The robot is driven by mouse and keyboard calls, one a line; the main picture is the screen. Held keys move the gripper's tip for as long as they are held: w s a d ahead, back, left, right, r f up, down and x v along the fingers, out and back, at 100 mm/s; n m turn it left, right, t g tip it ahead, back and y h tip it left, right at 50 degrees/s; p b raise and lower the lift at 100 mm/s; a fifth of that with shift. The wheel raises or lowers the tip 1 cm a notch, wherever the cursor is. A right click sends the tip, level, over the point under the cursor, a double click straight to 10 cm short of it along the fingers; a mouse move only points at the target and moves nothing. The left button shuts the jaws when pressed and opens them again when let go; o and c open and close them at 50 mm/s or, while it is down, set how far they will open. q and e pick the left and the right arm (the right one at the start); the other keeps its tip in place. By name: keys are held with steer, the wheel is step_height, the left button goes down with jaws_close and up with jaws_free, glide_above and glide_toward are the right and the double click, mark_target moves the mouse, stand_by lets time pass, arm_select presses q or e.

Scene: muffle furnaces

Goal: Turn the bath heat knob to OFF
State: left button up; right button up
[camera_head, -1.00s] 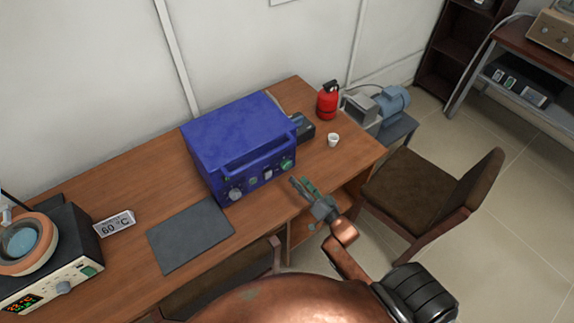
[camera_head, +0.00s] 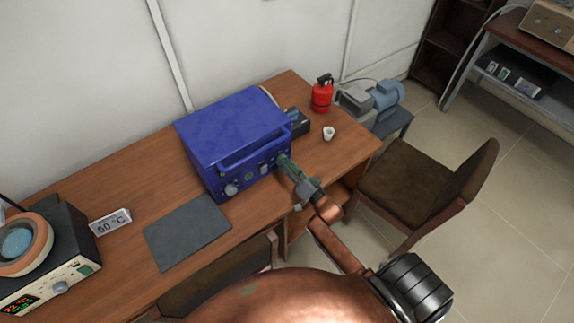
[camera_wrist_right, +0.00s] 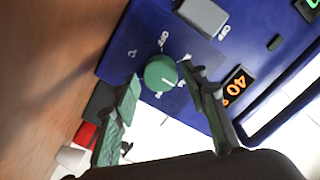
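A blue box (camera_head: 230,140) stands on the wooden table with knobs along its front panel. In the right wrist view, a round green knob (camera_wrist_right: 161,73) sits on the blue panel, its white mark pointing to the right and slightly down. An OFF label is printed above the knob. My right gripper (camera_head: 283,161) is at the right end of the front panel. In the wrist view its fingers (camera_wrist_right: 160,74) are apart, one on each side of the knob; I cannot tell whether they touch it. My left gripper is out of view.
A lit display (camera_wrist_right: 237,86) reads 40 beside the knob, and a grey switch (camera_wrist_right: 203,17) is above. A white cup (camera_head: 328,133) and red extinguisher (camera_head: 322,94) stand to the right. A dark mat (camera_head: 187,233) and another device (camera_head: 60,277) are to the left.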

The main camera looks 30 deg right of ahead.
steer(key=c, duration=0.8)
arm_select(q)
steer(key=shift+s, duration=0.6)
arm_select(e)
steer(key=shift+c, duration=0.2)
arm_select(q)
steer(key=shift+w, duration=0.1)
